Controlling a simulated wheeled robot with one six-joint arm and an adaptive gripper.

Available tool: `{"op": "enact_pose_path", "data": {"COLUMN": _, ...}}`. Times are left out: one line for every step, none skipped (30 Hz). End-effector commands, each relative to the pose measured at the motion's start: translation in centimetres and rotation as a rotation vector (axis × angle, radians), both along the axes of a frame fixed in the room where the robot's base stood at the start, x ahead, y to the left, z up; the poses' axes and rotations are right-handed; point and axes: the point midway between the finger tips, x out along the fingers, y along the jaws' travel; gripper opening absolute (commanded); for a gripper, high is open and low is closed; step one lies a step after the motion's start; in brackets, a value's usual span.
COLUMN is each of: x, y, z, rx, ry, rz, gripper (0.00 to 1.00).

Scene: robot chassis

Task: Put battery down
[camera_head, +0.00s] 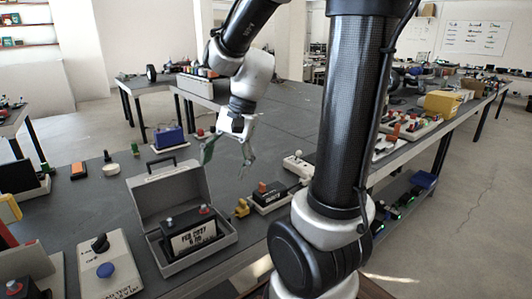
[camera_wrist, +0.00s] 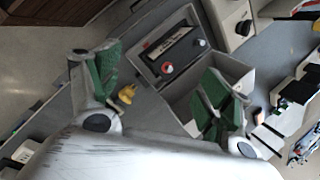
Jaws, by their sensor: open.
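The battery (camera_head: 190,238) is a black block with a white dated label and red and pale terminal knobs on top. It sits upright in the lower part of an open grey case (camera_head: 222,246), whose lid (camera_head: 168,190) stands raised behind it. The battery also shows in the wrist view (camera_wrist: 168,52), inside the case (camera_wrist: 239,73). My gripper (camera_head: 227,158) is open and empty, above the table behind and to the right of the lid. Its green-padded fingers are spread in the wrist view (camera_wrist: 160,88), apart from the battery.
A yellow connector (camera_head: 242,208) and a black-and-white device (camera_head: 268,196) lie right of the case. A control box with a blue button (camera_head: 107,272) stands at the front left. A blue box (camera_head: 168,137) is behind. Bare dark tabletop (camera_head: 285,110) lies further back.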

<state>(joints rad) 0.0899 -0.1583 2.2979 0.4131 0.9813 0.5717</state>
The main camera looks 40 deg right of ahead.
Motion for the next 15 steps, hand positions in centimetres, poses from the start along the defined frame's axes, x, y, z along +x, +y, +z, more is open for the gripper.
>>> {"op": "enact_pose_path", "data": {"x": -1.9, "y": -0.6, "z": 1.5, "rx": -0.061, "ry": -0.078, "rz": 0.115, "gripper": 0.79}}
{"op": "enact_pose_path", "data": {"x": -2.9, "y": -1.0, "z": 2.2, "rx": -0.101, "ry": -0.119, "rz": 0.185, "gripper": 0.79}}
{"op": "enact_pose_path", "data": {"x": -4.2, "y": -1.6, "z": 3.0, "rx": -0.154, "ry": -0.170, "rz": 0.277, "gripper": 0.79}}
{"op": "enact_pose_path", "data": {"x": -5.1, "y": -2.1, "z": 3.5, "rx": -0.195, "ry": -0.205, "rz": 0.344, "gripper": 0.79}}
{"op": "enact_pose_path", "data": {"x": -6.0, "y": -2.5, "z": 4.0, "rx": -0.234, "ry": -0.238, "rz": 0.407, "gripper": 0.79}}
{"op": "enact_pose_path", "data": {"x": -7.1, "y": -3.1, "z": 4.5, "rx": -0.284, "ry": -0.276, "rz": 0.483, "gripper": 0.79}}
{"op": "enact_pose_path", "data": {"x": -7.7, "y": -3.5, "z": 4.8, "rx": -0.320, "ry": -0.302, "rz": 0.537, "gripper": 0.79}}
{"op": "enact_pose_path", "data": {"x": -8.4, "y": -3.9, "z": 5.0, "rx": -0.353, "ry": -0.324, "rz": 0.586, "gripper": 0.79}}
{"op": "enact_pose_path", "data": {"x": -9.1, "y": -4.3, "z": 5.4, "rx": -0.393, "ry": -0.350, "rz": 0.642, "gripper": 0.79}}
{"op": "enact_pose_path", "data": {"x": -9.6, "y": -4.6, "z": 5.5, "rx": -0.418, "ry": -0.365, "rz": 0.678, "gripper": 0.79}}
{"op": "enact_pose_path", "data": {"x": -10.0, "y": -4.9, "z": 5.7, "rx": -0.443, "ry": -0.377, "rz": 0.710, "gripper": 0.79}}
{"op": "enact_pose_path", "data": {"x": -10.4, "y": -5.2, "z": 5.8, "rx": -0.467, "ry": -0.391, "rz": 0.743, "gripper": 0.79}}
{"op": "enact_pose_path", "data": {"x": -10.6, "y": -5.3, "z": 5.9, "rx": -0.482, "ry": -0.397, "rz": 0.763, "gripper": 0.79}}
{"op": "enact_pose_path", "data": {"x": -10.8, "y": -5.5, "z": 6.0, "rx": -0.494, "ry": -0.403, "rz": 0.779, "gripper": 0.79}}
{"op": "enact_pose_path", "data": {"x": -10.9, "y": -5.6, "z": 6.0, "rx": -0.505, "ry": -0.409, "rz": 0.794, "gripper": 0.79}}
